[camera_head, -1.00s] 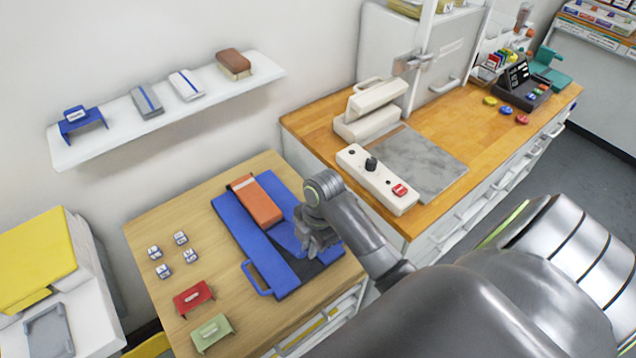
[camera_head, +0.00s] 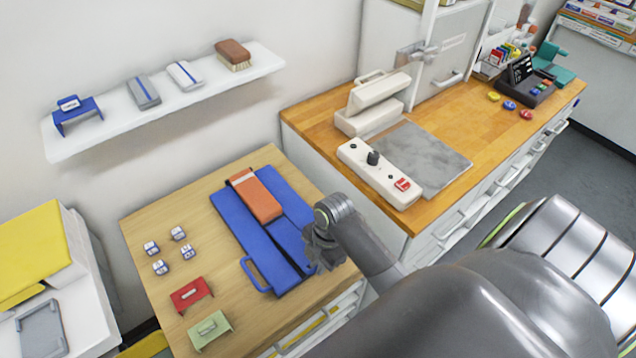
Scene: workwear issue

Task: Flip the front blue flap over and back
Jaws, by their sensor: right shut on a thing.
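A blue folding board (camera_head: 237,216) lies on the small wooden table, with a blue loop handle (camera_head: 256,275) at its front left. An orange block (camera_head: 257,198) lies on the far part of the board. The blue front flap (camera_head: 290,240) is a strip at the board's right side, in front of the orange block, with a dark gap beside it. My right gripper (camera_head: 318,256) is at the front right end of the flap and is shut on it; the fingertips are partly hidden by the wrist. My left gripper is not in view.
Several small labelled cubes (camera_head: 178,233), a red holder (camera_head: 191,294) and a green holder (camera_head: 209,330) stand on the table's left. A wall shelf (camera_head: 165,100) is behind. A wooden counter (camera_head: 312,125) with a white control box (camera_head: 378,172) stands to the right.

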